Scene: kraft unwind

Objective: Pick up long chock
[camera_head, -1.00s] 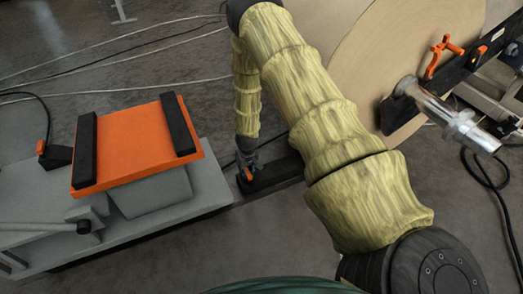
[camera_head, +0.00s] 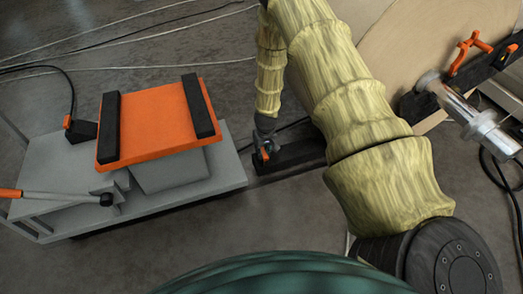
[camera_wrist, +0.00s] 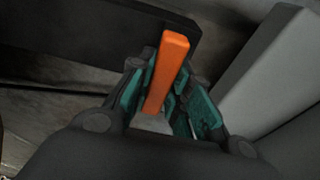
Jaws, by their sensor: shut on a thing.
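The long chock (camera_head: 298,156) is a dark bar lying on the floor just right of the grey lift cart, partly hidden by my arm. An orange grip (camera_head: 260,156) stands at its left end. My gripper (camera_head: 264,147) is at this grip. In the wrist view my gripper (camera_wrist: 168,100) is shut on the upright orange grip (camera_wrist: 168,68), with a teal-padded finger on either side. A dark bar (camera_wrist: 100,25) crosses the top left of that view; I cannot tell how it joins the grip.
The lift cart (camera_head: 218,172) with its orange top (camera_head: 155,125) stands close on the left. A smaller dark block with an orange grip (camera_head: 80,130) sits at its far left. A large kraft roll (camera_head: 400,45) and metal shaft (camera_head: 470,120) are at right. Cables cross the floor.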

